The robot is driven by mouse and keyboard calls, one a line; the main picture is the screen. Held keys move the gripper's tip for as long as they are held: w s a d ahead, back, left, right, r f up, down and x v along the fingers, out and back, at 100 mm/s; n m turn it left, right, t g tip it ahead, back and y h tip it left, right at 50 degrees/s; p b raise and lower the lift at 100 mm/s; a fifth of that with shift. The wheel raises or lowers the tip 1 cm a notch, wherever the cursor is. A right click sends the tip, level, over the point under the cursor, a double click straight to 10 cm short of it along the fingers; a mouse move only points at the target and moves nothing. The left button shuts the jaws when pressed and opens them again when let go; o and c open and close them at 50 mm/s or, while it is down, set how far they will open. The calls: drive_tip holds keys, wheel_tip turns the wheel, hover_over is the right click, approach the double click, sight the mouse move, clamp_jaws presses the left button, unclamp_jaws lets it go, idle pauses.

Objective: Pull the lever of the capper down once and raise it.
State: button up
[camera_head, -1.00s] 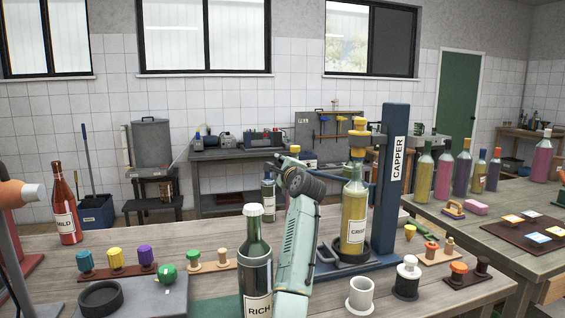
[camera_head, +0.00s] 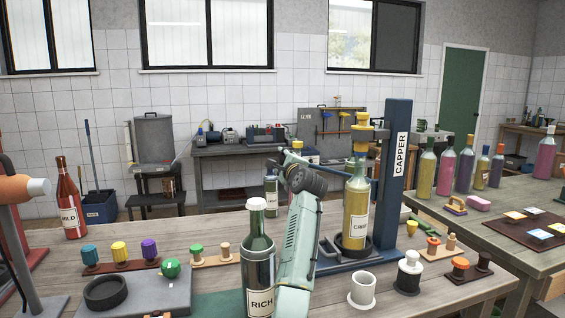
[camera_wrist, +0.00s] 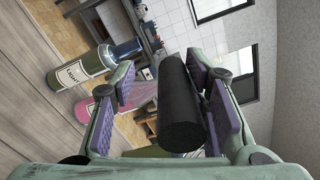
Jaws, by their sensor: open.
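The capper (camera_head: 396,165) is a blue upright post on a base, with a brass-coloured head (camera_head: 361,131) over a yellow-filled bottle (camera_head: 355,212) standing on its base. A thick black cylinder, apparently the lever's grip (camera_wrist: 181,110), lies between my fingers in the wrist view, nearer the right finger. My gripper (camera_wrist: 165,90) is open around it, with purple pads on both sides; whether a pad touches it I cannot tell. In the head view my gripper (camera_head: 295,168) is at the capper's left, mostly hidden behind my own pale green arm.
A dark bottle labelled RICH (camera_head: 259,270) stands close left of my arm. A white cup (camera_head: 362,288) and several stoppers stand in front of the capper. A red bottle (camera_head: 70,205) is at the far left. The bottle labelled LIGHT (camera_wrist: 75,73) shows in the wrist view.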

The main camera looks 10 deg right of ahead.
drive_tip(key=shift+s+d+f, duration=0.1)
drive_tip(key=shift+s+d, duration=0.1)
drive_tip(key=shift+d, duration=0.05)
drive_tip(key=shift+s, duration=0.25)
drive_tip(key=s, duration=1.1)
drive_tip(key=shift+s, duration=0.1)
